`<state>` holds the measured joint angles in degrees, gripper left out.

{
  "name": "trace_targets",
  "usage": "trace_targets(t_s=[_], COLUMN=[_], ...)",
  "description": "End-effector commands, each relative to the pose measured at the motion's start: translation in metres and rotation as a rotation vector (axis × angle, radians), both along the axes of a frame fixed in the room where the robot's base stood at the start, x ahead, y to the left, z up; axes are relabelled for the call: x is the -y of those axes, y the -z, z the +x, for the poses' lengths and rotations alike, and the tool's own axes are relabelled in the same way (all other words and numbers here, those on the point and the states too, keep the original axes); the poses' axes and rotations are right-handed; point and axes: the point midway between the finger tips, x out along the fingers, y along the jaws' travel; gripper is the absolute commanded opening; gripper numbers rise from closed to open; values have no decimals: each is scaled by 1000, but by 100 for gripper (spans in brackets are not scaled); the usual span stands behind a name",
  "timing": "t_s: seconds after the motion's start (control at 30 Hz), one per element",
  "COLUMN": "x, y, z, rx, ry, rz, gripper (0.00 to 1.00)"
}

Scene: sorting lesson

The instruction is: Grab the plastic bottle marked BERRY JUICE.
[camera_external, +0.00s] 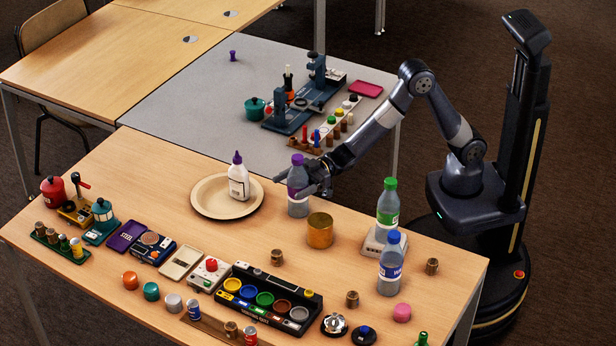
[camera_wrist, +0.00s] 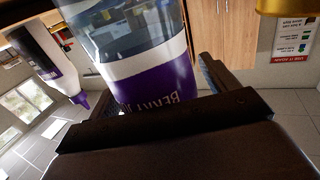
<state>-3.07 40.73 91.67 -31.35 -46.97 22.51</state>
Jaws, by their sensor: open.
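The BERRY JUICE bottle (camera_external: 298,207), clear with a purple cap, stands upright on the wooden table. In the wrist view its purple and white label (camera_wrist: 160,92) fills the middle, with "BERRY J" partly readable and the rest hidden by my gripper. My gripper (camera_external: 312,187) is open at the bottle's upper right side, with the bottle close in front of the palm. I cannot tell whether the fingers touch it.
A white bottle with a purple cap (camera_external: 238,182) stands on a beige plate (camera_external: 212,208) to the left. A brass cup (camera_external: 320,231) is close in front. Green-capped (camera_external: 388,205) and blue-capped (camera_external: 391,268) bottles stand to the right.

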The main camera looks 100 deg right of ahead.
Motion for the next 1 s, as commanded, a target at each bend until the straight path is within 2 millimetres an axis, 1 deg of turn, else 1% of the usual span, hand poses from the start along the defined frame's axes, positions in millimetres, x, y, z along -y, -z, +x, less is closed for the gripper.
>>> trace_targets(t_s=[0.17, 0.2, 0.77, 1.0], x=[0, 0, 0, 0], y=[0, 0, 0, -2], z=[0, 0, 0, 0], rx=[-1, -1, -1, 0], ry=[0, 0, 0, 0], rz=[0, 0, 0, 0], gripper=[82, 80, 34, 34])
